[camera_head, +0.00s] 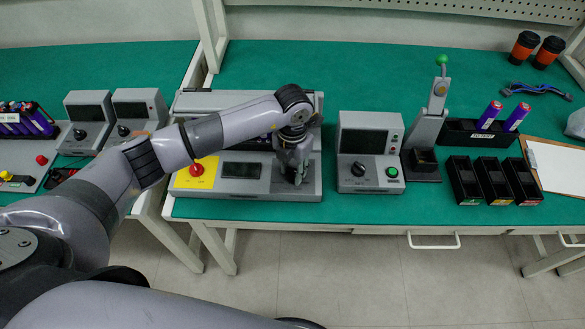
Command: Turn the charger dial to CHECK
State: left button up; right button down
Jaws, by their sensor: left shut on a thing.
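The charger (243,187) is a wide grey unit at the front of the green bench, with a dark display (242,170) and a red knob on a yellow plate (196,171). My left gripper (297,178) points down at the right part of its front panel. It is shut on the dial there. The gripper hides the dial and its markings, so its setting cannot be read. My right gripper is out of view.
Right of the charger stands a grey meter box (369,151) with a black knob and green button. Beyond it are a lever press (428,120), black bins (494,181) and a clipboard (557,165). Two grey boxes (139,112) stand left. Green bench behind is mostly clear.

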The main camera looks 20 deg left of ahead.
aim_at(293, 171)
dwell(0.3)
pick_arm(q)
jog(key=o, duration=1.2)
jog(key=shift+c, duration=0.2)
notch_tip(293, 171, up, 12)
